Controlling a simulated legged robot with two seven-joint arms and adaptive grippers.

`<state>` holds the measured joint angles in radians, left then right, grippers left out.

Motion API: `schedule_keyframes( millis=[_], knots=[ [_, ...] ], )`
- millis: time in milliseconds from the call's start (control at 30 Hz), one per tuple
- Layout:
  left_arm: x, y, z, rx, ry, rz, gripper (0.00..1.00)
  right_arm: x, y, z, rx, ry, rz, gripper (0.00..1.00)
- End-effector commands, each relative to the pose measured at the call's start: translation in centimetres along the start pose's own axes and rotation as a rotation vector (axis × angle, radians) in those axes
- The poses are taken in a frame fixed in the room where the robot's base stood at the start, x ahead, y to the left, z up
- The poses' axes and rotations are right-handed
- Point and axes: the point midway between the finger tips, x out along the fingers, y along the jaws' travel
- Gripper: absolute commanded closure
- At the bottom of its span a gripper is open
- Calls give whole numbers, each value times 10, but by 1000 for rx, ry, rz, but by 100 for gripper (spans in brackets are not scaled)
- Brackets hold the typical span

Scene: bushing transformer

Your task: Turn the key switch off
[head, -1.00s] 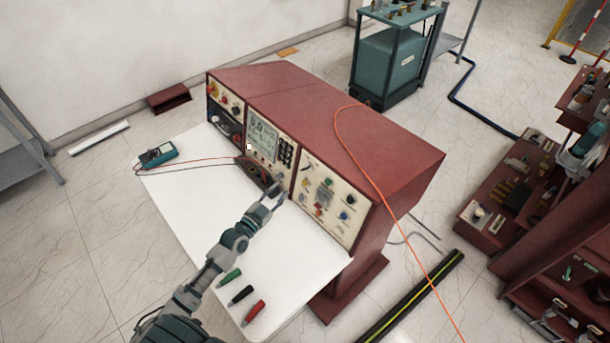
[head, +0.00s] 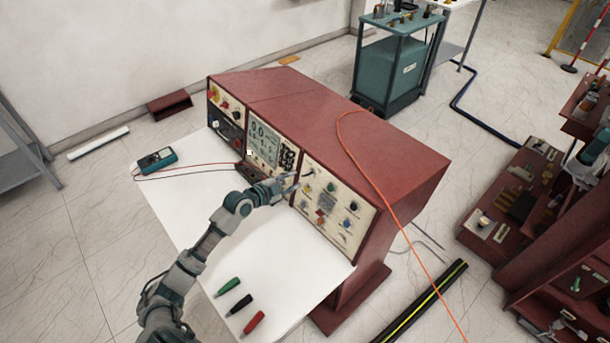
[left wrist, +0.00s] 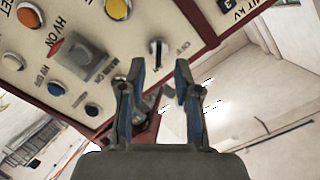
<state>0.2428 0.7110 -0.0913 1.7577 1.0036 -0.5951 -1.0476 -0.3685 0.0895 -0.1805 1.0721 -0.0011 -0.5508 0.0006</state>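The key switch (left wrist: 157,50) is a small dark key in a light round plate on the cream panel, with its label beside it too blurred to read. It sits just past the fingertips of my left gripper (left wrist: 160,70), between their lines. The two blue-grey fingers are apart, with nothing held between them. I cannot tell whether a finger touches the key. In the head view my left gripper (head: 291,187) is at the left edge of the right-hand control panel (head: 338,205), where the key is too small to make out clearly. My right gripper is not in view.
The red console (head: 330,120) stands behind a white worktop (head: 270,250). A teal meter (head: 157,160) lies at left. An orange cable (head: 375,185) crosses the console. Near the key are coloured buttons such as yellow (left wrist: 118,9).

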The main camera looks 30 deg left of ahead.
Motion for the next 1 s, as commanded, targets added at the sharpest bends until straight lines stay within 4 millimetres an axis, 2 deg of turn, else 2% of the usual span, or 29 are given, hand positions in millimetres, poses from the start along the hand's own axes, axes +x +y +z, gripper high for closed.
schedule_keyframes(
  millis=[100, 300, 433, 700, 733, 833, 867, 1000],
  knots=[
    [26, 0, -2, -4, 3, -1, 68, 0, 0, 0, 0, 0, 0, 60],
    [55, 1, -4, 1, 1, -1, 68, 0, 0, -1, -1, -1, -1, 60],
    [63, 1, -3, 2, 1, -1, 68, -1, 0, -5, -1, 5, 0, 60],
    [64, 0, -1, 0, 1, 0, 68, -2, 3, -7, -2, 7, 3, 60],
    [64, 0, -1, 0, 1, 0, 70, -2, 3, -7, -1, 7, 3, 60],
    [64, 0, -1, 0, 1, 0, 95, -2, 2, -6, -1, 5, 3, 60],
    [64, 0, -1, 0, 1, 0, 100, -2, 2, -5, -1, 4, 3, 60],
    [64, 0, -1, 0, 0, -1, 100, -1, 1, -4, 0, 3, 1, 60]
  ],
)
